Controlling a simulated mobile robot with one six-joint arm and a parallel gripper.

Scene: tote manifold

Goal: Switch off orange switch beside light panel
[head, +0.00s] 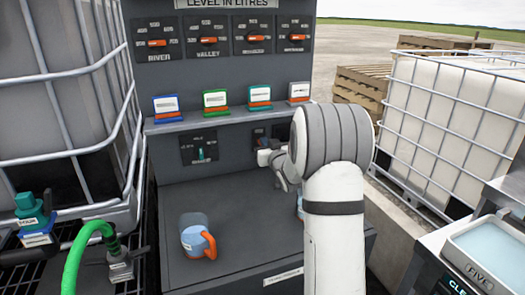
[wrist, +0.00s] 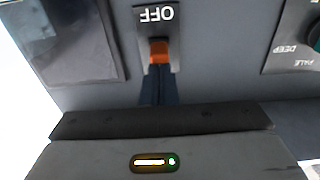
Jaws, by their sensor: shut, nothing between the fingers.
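The orange switch (wrist: 159,50) sits on a small dark plate in the wrist view, with the word OFF upside down above it. My gripper (wrist: 158,72) is shut and empty, its dark fingertips right at the switch's lower edge. I cannot tell whether they touch it. A dark glossy panel (wrist: 65,40), likely the light panel, is left of the switch. In the head view my gripper (head: 264,157) is at the grey back wall below the shelf, and a dark panel (head: 282,132) is partly hidden behind my arm. The switch's position is unclear.
A plate with a teal knob (head: 201,154) is on the wall to the left. A blue-grey jug with an orange handle (head: 195,238) stands on the bench (head: 250,215). Several coloured labelled holders line the shelf (head: 190,124) above. Caged white totes (head: 455,110) flank the station.

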